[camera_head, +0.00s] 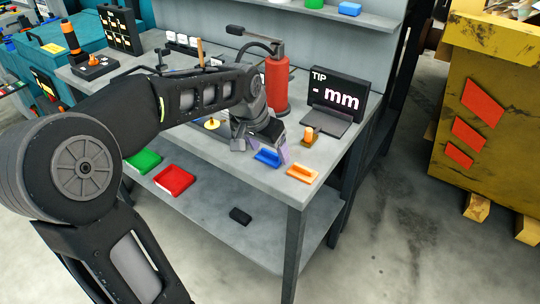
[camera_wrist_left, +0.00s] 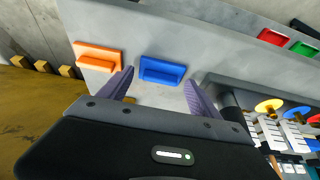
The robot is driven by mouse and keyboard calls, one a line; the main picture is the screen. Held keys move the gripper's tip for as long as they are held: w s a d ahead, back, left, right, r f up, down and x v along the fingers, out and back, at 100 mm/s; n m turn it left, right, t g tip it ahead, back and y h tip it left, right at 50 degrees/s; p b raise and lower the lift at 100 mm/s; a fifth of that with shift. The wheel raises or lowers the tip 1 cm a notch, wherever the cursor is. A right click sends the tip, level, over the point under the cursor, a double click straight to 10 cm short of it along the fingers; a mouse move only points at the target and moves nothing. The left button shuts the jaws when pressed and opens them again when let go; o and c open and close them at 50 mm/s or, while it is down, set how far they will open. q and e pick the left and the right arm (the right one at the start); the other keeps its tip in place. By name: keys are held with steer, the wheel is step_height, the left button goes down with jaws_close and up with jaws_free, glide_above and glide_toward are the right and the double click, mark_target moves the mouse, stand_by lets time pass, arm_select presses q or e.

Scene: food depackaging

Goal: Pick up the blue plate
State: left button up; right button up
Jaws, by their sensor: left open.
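The blue plate (camera_head: 266,158) lies on the grey workbench near its front edge, partly covered by my left gripper in the head view. It shows whole in the left wrist view (camera_wrist_left: 162,70), a flat rectangle with a raised bar. My left gripper (camera_head: 271,146) is open above the plate, pointing down. In the left wrist view its two purple fingers (camera_wrist_left: 158,80) stand apart, with the blue plate between and just beyond them. Nothing is held. I cannot tell whether the fingers touch the bench. My right gripper is not in view.
An orange plate (camera_head: 303,173) lies right of the blue one on the bench (camera_head: 250,182). A display (camera_head: 338,95) and a red extinguisher-like bottle (camera_head: 277,84) stand behind. Red (camera_head: 174,180) and green (camera_head: 143,160) trays sit on the lower shelf.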

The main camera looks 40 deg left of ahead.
mark_target(269, 158)
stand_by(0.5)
arm_select(q)
steer(key=c, duration=1.2)
steer(key=shift+c, duration=0.2)
step_height(269, 158, up, 10)
stand_by(0.5)
